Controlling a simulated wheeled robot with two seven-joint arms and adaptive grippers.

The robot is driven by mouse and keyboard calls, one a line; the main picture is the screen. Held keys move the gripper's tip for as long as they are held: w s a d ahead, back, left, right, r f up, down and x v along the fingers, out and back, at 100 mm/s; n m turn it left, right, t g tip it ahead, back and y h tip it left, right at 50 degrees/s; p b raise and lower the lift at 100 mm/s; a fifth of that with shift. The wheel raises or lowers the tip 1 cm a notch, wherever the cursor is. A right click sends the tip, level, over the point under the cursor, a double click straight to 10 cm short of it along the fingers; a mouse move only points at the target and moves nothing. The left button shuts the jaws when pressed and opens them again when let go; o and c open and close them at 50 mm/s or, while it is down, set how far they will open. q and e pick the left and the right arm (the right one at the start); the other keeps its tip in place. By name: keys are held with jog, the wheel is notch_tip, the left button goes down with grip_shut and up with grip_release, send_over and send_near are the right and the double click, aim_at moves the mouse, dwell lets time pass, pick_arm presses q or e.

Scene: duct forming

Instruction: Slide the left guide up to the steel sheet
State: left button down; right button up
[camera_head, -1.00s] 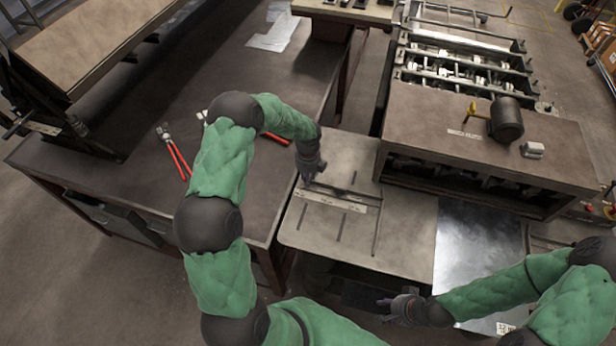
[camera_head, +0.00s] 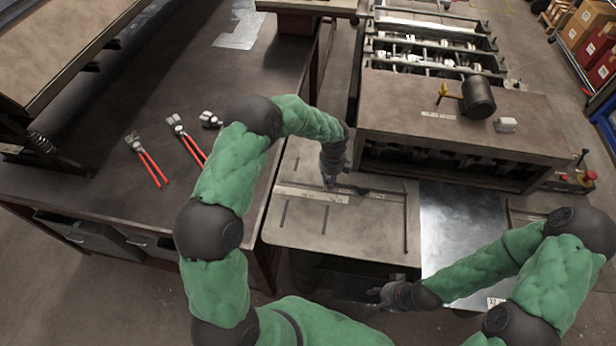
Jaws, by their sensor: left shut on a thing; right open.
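The left guide (camera_head: 406,225) is a thin straight bar on the grey feed table (camera_head: 345,237), joined to a dark cross arm reaching left. My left gripper (camera_head: 329,183) is shut on the left end of that arm; the fingers are small and partly hidden. The shiny steel sheet (camera_head: 450,215) lies right of the feed table. The guide bar stands close to the sheet's left edge, with a narrow strip seemingly between them; contact is hard to tell. My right arm covers the sheet's lower part. My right gripper (camera_head: 376,293) is open and empty in front of the feed table.
The forming machine (camera_head: 460,120) stands behind the table and sheet, with a motor (camera_head: 478,97) on its cover. A workbench (camera_head: 110,190) at left holds red-handled tools (camera_head: 150,165). A control box with red buttons (camera_head: 580,180) is at right.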

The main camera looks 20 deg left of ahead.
aim_at(345, 191)
pick_arm(q)
jog(key=d, duration=0.2)
jog(key=w+d, duration=0.1)
jog(key=d, duration=0.2)
jog(key=shift+w+d+b, duration=0.15)
jog(key=shift+d+b, duration=0.1)
jog(key=shift+b, duration=0.05)
jog(key=c, duration=1)
grip_release()
notch_tip(345, 191, up, 12)
jog(key=shift+r, duration=0.1)
